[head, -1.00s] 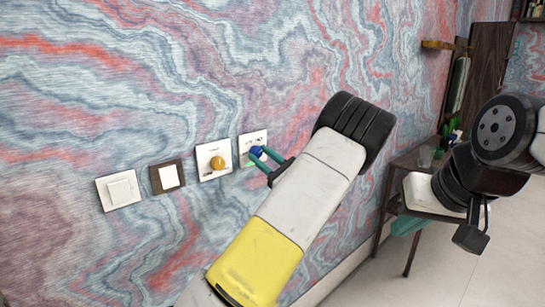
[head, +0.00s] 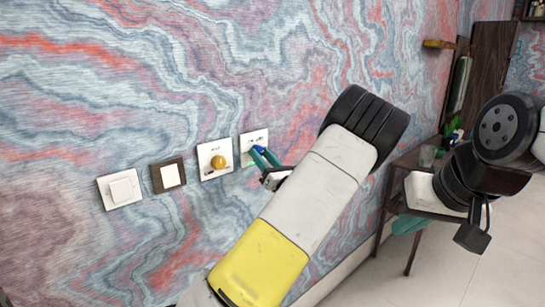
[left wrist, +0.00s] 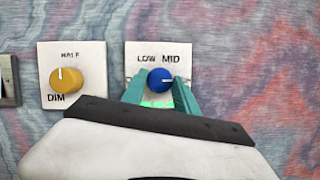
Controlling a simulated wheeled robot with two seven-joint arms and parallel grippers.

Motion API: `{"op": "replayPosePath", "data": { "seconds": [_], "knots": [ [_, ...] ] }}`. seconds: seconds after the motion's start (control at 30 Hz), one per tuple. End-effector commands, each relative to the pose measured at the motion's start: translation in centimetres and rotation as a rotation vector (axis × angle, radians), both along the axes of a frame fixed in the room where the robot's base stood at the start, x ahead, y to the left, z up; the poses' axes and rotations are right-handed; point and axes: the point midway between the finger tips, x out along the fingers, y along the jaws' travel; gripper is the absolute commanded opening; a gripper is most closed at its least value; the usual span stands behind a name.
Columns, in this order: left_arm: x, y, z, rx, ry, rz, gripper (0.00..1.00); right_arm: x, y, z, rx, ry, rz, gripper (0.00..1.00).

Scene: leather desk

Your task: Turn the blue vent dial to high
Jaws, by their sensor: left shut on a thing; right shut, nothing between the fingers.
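The blue vent dial (head: 259,149) sits on a white wall plate (head: 246,141) at the right end of a row of plates. In the left wrist view, the dial (left wrist: 159,79) has a white mark pointing right. "LOW" and "MID" are printed above it; any label to the right is covered by a finger. Green marks show below the dial. My left gripper (head: 263,157) has its teal fingers on both sides of the dial and is shut on it; it also shows in the left wrist view (left wrist: 160,90). My right gripper (head: 475,226) is shut and empty, away from the wall.
A yellow dial (head: 218,162) on a white plate is just left of the blue one. Further left are a brown-framed switch (head: 170,176) and a white switch (head: 121,189). A small table (head: 406,195) with items stands at right, partly behind my right arm.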

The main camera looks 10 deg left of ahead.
Motion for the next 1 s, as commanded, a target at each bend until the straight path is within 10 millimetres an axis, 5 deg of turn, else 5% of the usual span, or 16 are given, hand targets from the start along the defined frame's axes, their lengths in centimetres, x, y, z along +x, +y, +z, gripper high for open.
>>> {"op": "replayPosePath", "data": {
  "seconds": [0.37, 0.4, 0.5, 1.0],
  "knots": [
    [-0.01, -0.08, -0.24, 0.002, 0.009, -0.001, 0.00, 0.00, 0.00, 0.00, 0.000, 0.000, 0.000, 0.00],
    [-0.01, -0.08, -0.24, 0.002, 0.009, -0.001, 0.40, 0.00, 0.00, 0.00, 0.000, 0.000, 0.000, 0.00],
    [0.00, -0.07, -0.20, 0.002, 0.008, -0.002, 0.57, 0.00, 0.00, 0.00, 0.000, 0.000, 0.000, 0.00],
    [-0.02, -0.47, -0.54, 0.003, 0.006, 0.001, 0.57, 0.00, 0.00, 0.00, 0.000, 0.000, 0.000, 0.00]
  ]
}}
